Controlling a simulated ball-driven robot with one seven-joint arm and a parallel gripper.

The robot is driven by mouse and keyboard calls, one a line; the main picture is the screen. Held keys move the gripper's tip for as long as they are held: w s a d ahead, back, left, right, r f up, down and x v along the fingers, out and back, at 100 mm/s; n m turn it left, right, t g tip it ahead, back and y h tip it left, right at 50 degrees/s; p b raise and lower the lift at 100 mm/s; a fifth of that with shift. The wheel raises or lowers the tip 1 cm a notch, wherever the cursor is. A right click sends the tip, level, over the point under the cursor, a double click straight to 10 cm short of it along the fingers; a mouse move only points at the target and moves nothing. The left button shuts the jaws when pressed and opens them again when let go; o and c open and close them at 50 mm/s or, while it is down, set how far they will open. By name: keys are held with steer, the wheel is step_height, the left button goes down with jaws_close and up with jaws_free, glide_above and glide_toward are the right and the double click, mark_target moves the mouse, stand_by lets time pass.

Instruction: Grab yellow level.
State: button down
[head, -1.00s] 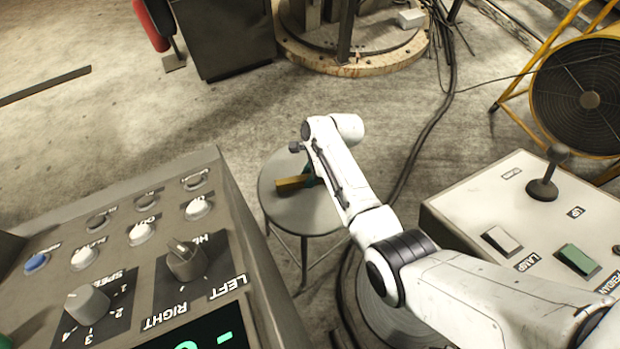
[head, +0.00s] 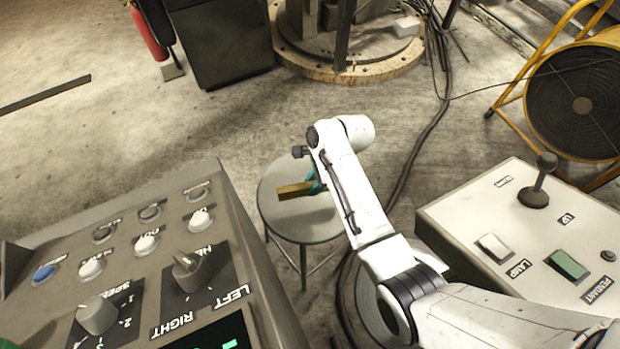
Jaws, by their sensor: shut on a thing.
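The yellow level (head: 294,191) is a short yellow-brown bar over the round grey stool top (head: 290,220) in the middle of the head view. My gripper (head: 314,186) is at the level's right end, shut on it. Only a small teal part of the gripper shows; my white arm hides the rest and the level's right end. I cannot tell whether the level touches the stool top or is slightly above it.
A control panel with knobs (head: 150,250) stands at left, and a box with a joystick (head: 540,180) at right. A black cable (head: 425,140) runs over the floor behind the stool. A yellow-framed fan (head: 580,100) stands at the right. Open floor lies at the left back.

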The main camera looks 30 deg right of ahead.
steer(key=s+r+p, duration=0.1)
steer(key=s+r, duration=0.5)
steer(key=s, duration=0.4)
steer(key=shift+s, duration=0.25)
